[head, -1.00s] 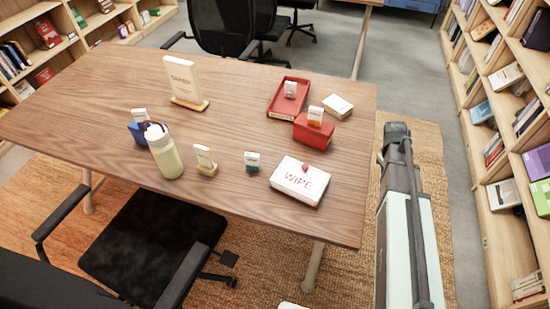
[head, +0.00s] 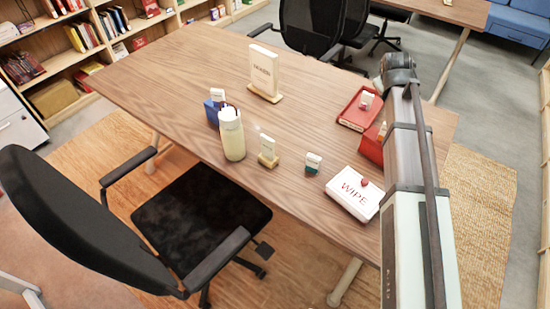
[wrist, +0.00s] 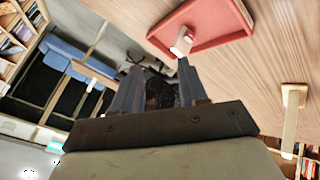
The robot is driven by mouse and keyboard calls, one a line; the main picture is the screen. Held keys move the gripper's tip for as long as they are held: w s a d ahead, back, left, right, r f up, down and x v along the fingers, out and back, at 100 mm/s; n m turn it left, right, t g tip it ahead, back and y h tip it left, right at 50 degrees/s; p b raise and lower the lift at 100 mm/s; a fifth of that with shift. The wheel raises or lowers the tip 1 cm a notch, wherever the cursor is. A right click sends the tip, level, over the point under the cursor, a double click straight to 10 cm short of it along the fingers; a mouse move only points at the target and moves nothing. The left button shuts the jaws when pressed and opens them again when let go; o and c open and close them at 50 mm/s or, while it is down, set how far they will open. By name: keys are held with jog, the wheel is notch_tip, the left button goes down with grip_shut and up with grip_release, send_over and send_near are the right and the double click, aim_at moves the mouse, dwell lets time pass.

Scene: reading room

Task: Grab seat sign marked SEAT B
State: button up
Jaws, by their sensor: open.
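Several small white signs stand on the table; their print is too small to read, so I cannot tell which is SEAT B. One is at a blue holder (head: 212,112), one on a wooden base (head: 268,160), one on a teal base (head: 312,168). Another small sign (head: 365,100) is in the red tray (head: 347,124), and one at the red box (head: 368,150) is partly hidden by my arm. My gripper (wrist: 160,82) is open and empty in the wrist view, its fingers apart near the tray's small sign (wrist: 183,40). My arm hides it in the head view.
A larger upright sign (head: 264,68) stands at the back of the table (head: 190,65). A pale bottle (head: 232,138) stands beside the blue holder. A white WIPE box (head: 352,192) lies near the front edge. Chairs (head: 203,215) and bookshelves surround the table.

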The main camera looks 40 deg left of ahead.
jog(key=s+a+n+g, duration=0.3)
jog(key=s+a+g, duration=0.2)
jog(key=s+a, duration=1.1)
jog(key=n+g+h, duration=0.1)
jog(key=n+g, duration=0.2)
send_over(268, 157)
jog(key=shift+w+a+f, duration=0.15)
jog(key=shift+w+f, duration=0.05)
jog(key=shift+f, duration=0.05)
jog(key=shift+w+a+f, duration=0.1)
jog(key=shift+f, duration=6.3)
grip_shut()
